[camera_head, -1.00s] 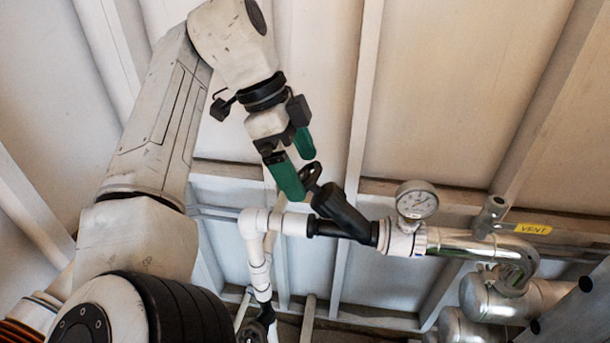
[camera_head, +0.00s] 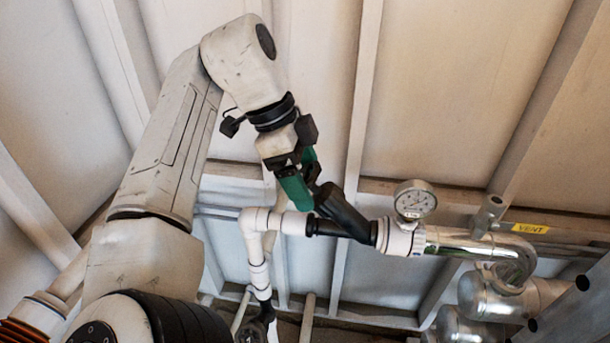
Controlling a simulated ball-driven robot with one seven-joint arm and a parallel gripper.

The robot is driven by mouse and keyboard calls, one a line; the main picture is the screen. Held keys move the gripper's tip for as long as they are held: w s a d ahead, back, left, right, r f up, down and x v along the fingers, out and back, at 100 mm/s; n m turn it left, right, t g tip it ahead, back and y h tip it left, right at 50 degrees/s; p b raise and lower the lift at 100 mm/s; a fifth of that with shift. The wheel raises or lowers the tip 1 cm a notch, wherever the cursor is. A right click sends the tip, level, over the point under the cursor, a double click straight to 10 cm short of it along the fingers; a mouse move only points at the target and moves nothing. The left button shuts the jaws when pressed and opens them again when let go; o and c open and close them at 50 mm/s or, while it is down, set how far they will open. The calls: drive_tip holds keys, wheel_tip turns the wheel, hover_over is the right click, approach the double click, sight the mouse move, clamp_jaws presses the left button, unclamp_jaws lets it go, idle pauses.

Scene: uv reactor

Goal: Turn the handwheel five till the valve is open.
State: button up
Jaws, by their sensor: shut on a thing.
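The handwheel (camera_head: 315,187) is a small black wheel on the upper end of a black angled valve body (camera_head: 346,216), set in a pipe run. It is mostly hidden behind the green fingers. My gripper (camera_head: 309,180) has green fingers and is shut on the handwheel, coming from the upper left. The contact itself is partly hidden. I cannot tell from this view how far the valve is open.
A round pressure gauge (camera_head: 414,200) stands on the pipe just right of the valve. A white pipe (camera_head: 256,250) drops at the left. Beams cross the wall behind.

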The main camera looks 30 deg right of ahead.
drive_tip(key=shift+c, duration=1)
drive_tip(key=shift+r+p, duration=0.15)
drive_tip(key=shift+p, duration=0.4)
